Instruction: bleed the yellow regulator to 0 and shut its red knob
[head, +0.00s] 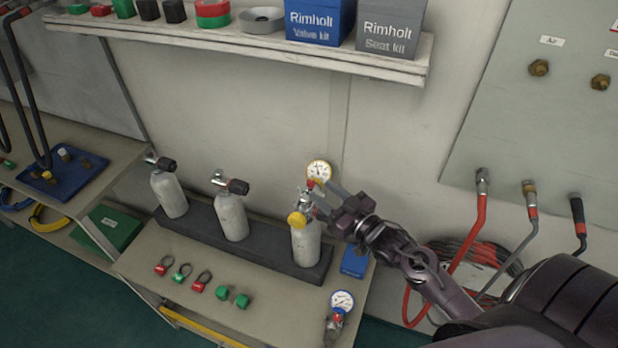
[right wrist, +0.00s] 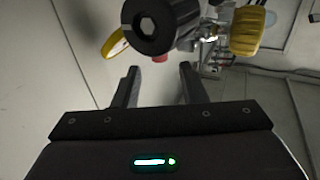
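The yellow regulator is on the rightmost grey cylinder (head: 306,245). It has a yellow-rimmed gauge (head: 319,171) on top and a yellow knob (head: 297,219) at its front left. A small red knob (head: 311,184) shows just below the gauge. My right gripper (head: 323,198) is at the regulator's right side. In the right wrist view its fingers (right wrist: 158,78) are apart with nothing between them. Beyond the tips are a black round end (right wrist: 168,22), a bit of red (right wrist: 159,58), the gauge's edge (right wrist: 116,43) and the yellow knob (right wrist: 247,32). The gauge reading is too small to tell. My left gripper is not in view.
Two more cylinders (head: 231,217) stand to the left in the dark rack (head: 275,252). A blue-rimmed gauge (head: 342,301) and several small red and green parts (head: 201,281) lie on the bench. A shelf (head: 250,50) hangs above. Hoses (head: 470,250) hang at the right.

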